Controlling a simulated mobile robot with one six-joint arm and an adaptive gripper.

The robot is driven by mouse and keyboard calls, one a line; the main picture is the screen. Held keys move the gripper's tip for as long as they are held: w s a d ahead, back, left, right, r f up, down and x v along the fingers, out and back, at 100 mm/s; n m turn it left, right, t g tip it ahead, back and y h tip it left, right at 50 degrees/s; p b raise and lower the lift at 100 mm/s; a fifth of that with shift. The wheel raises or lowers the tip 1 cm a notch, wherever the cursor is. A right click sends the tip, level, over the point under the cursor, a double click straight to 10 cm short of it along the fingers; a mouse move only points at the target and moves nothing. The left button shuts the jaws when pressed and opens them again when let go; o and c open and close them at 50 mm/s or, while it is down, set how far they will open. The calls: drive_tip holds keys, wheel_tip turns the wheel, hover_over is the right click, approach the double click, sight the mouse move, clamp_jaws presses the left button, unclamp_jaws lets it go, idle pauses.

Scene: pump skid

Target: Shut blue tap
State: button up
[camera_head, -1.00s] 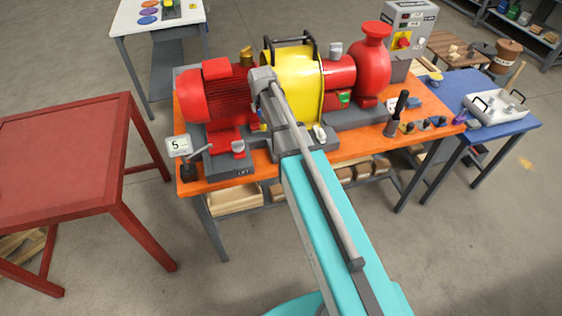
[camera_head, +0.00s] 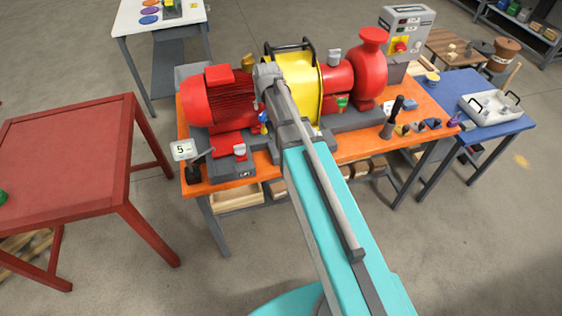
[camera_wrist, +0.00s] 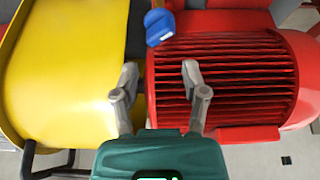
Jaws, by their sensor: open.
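The blue tap handle (camera_wrist: 159,27) shows at the top of the wrist view, in front of the gap between the yellow guard and the red motor. A small blue patch of it (camera_head: 263,117) shows beside my arm in the head view. My gripper (camera_wrist: 160,78) is open and empty, its two fingers apart over the motor's edge. The blue handle lies beyond the fingertips in the picture, apart from them. In the head view my arm hides the gripper and most of the tap.
The red motor (camera_head: 215,95) and yellow guard (camera_head: 300,85) stand close on the orange bench (camera_head: 355,148). The red pump (camera_head: 370,70) is to the right. A small gauge display (camera_head: 183,150) stands at the bench's left corner. A red table (camera_head: 60,150) is at the left.

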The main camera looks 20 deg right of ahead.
drive_tip(key=shift+p+v, duration=3)
drive_tip(key=shift+v, duration=0.55)
drive_tip(key=s+f+g+b, duration=0.2)
drive_tip(key=s+f+b, duration=0.4)
drive_tip(key=s, duration=0.4)
drive_tip(key=s+f+g+b, duration=0.2)
drive_tip(key=s+f+b, duration=0.3)
drive_tip(key=s, duration=0.5)
drive_tip(key=shift+s+a+f+b, duration=0.25)
drive_tip(key=shift+s+f+b, duration=0.1)
drive_tip(key=shift+f, duration=0.7)
drive_tip(key=o, duration=0.3)
drive_tip(key=shift+w, duration=0.1)
drive_tip(key=shift+o, duration=0.9)
drive_tip(key=shift+w+r, duration=0.2)
wheel_tip(320, 180, up, 14)
drive_tip(key=n+p, duration=0.8)
drive_tip(key=p, duration=0.6)
hover_over(263, 113)
drive_tip(key=shift+w+f, duration=0.1)
drive_tip(key=shift+f, duration=0.15)
